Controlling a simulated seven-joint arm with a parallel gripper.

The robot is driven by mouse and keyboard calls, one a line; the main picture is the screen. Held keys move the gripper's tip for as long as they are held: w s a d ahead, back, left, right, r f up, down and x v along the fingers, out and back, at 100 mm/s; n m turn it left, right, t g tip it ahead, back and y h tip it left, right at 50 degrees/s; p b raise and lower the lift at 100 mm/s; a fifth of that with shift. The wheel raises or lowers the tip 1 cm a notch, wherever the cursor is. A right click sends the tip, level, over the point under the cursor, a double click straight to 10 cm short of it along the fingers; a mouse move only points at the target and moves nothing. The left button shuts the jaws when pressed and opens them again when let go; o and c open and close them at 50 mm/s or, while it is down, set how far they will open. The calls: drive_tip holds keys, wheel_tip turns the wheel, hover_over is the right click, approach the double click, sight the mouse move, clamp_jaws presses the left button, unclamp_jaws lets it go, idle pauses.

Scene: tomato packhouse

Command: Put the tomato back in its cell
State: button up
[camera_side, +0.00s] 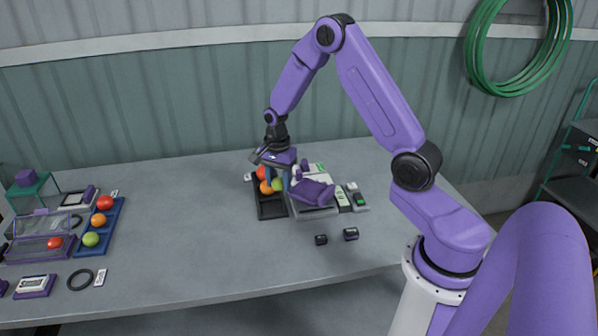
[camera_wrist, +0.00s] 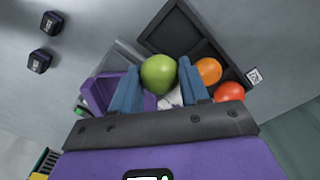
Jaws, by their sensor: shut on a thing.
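My gripper (camera_side: 278,186) has blue fingers and is shut on a green tomato (camera_wrist: 158,74). The tomato also shows in the side view (camera_side: 278,185), partly hidden by the fingers. A black celled tray (camera_side: 271,211) lies below and beside it. The green tomato looks nearer the camera than these two, close to the tray's edge. Its exact height is unclear.
A grey device with a purple part (camera_side: 312,192) stands right of the tray, close to the gripper. Two small dark blocks (camera_side: 350,234) (camera_side: 320,239) lie in front. A blue tray (camera_side: 82,247) of tomatoes and a clear-lidded box are far left. The table's middle is clear.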

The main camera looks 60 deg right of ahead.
sight(272, 208)
drive_tip(key=w+f, duration=0.2)
drive_tip(key=f, duration=0.1)
drive_tip(key=shift+w+a, duration=0.25)
drive_tip(key=shift+a, duration=0.15)
drive_tip(key=shift+f, duration=1.8)
drive_tip(key=shift+f, duration=0.45)
drive_tip(key=o, duration=0.8)
drive_tip(key=shift+c, duration=1.6)
drive_tip(key=shift+o, duration=0.3)
wheel_tip(272, 208, up, 7)
